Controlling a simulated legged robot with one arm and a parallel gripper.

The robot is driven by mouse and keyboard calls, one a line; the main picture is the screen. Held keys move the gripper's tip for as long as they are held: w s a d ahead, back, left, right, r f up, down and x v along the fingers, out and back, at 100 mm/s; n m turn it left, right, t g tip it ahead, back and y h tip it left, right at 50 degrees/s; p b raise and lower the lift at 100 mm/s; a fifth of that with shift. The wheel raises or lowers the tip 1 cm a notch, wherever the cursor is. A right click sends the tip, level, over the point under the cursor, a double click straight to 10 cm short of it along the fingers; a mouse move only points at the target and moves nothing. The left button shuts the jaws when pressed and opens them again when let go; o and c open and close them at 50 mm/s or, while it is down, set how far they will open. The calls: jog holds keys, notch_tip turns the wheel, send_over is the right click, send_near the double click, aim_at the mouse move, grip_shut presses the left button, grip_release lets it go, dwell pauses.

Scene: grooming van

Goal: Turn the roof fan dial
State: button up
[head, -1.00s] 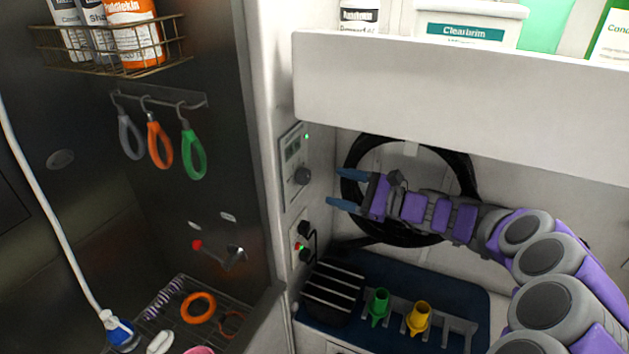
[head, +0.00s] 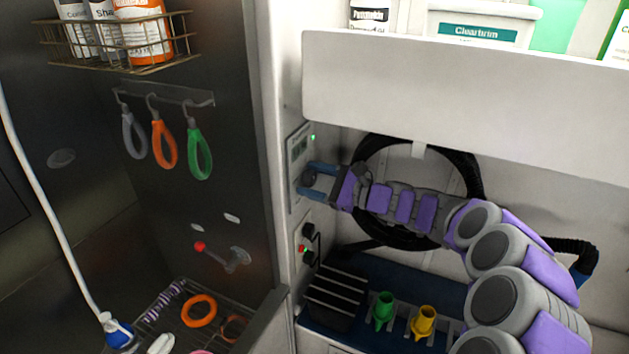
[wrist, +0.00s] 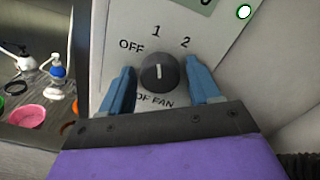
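The roof fan dial (wrist: 158,74) is a dark round knob on a pale wall panel (wrist: 120,20). In the wrist view its white mark points up, roughly toward the 1, between OFF at left and 2 at right. The label below reads "OF FAN", its start hidden by a finger. My gripper (wrist: 160,66) is open, one blue finger on each side of the dial, with a small gap showing on both sides. In the head view my gripper (head: 312,182) reaches the panel from the right and the dial (head: 308,179) is between its fingertips.
A green light (head: 312,137) and a display sit above the dial. A lower panel with a red switch (head: 302,249) is below. A white shelf (head: 450,85) overhangs my arm, and a coiled black hose (head: 372,160) hangs behind it.

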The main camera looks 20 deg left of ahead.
jog(key=shift+d, duration=0.35)
jog(key=c, duration=0.8)
jog(key=shift+n+b, duration=0.5)
jog(key=shift+n, duration=0.5)
jog(key=shift+c, duration=0.2)
jog(key=o, duration=1.1)
jog(key=shift+c, duration=0.2)
